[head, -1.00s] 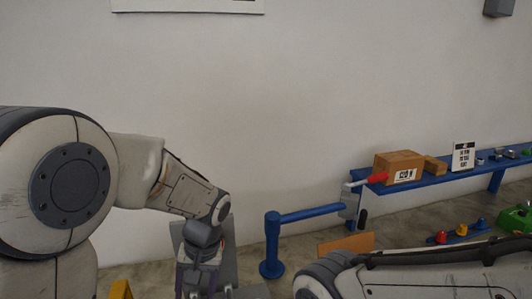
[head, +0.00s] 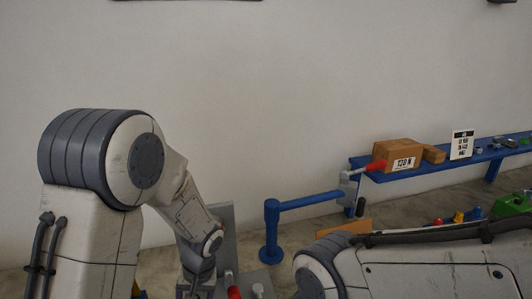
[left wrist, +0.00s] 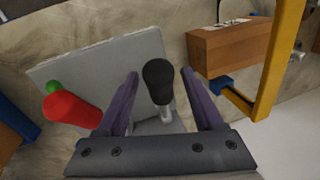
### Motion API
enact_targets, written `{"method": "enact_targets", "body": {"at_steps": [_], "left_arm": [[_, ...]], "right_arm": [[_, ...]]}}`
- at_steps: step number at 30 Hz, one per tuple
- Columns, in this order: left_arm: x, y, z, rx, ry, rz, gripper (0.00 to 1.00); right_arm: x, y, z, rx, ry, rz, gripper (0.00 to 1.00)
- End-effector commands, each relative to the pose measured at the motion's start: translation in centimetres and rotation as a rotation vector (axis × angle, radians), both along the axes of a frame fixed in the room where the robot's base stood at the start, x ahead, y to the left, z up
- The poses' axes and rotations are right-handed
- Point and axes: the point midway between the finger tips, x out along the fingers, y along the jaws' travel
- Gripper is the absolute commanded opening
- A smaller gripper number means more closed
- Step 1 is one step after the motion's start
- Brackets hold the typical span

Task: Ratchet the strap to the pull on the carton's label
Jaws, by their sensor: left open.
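The brown carton (head: 399,152) sits on the blue shelf, its white label (head: 403,163) seeming to read "120 N". A red-gripped handle (head: 376,166) on a grey fitting (head: 348,187) sticks out at the shelf's left end. My left gripper (left wrist: 160,74) is open, its purple fingers on either side of a black-knobbed lever (left wrist: 158,82) that stands on a grey plate (left wrist: 100,65). I cannot tell whether they touch it. A red handle (left wrist: 72,112) lies left of the fingers. No strap can be made out clearly. My right gripper is out of view.
A blue rail (head: 310,201) on a post stands between my left arm and the shelf (head: 440,167). A small box and a sign (head: 461,145) stand beside the carton. In the left wrist view, a brown block (left wrist: 235,47) and a yellow frame (left wrist: 280,60) are at the upper right.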

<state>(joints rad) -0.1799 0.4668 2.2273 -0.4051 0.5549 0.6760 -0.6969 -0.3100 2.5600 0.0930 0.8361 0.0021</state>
Motion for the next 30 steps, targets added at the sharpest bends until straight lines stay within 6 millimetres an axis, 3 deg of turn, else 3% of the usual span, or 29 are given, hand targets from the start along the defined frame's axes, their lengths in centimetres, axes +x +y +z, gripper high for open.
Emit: {"method": "enact_targets", "body": {"at_steps": [1, 6, 30], "left_arm": [[0.00, 0.00, 0.02, 0.000, 0.000, 0.000, 0.61], [0.01, -0.03, 0.03, 0.000, 0.000, 0.000, 0.00], [0.05, -0.06, 0.08, -0.001, -0.001, 0.001, 0.00]], "right_arm": [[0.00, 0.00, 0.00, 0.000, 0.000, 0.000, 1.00], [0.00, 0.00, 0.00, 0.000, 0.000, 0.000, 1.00], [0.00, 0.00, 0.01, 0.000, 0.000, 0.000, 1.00]]}}
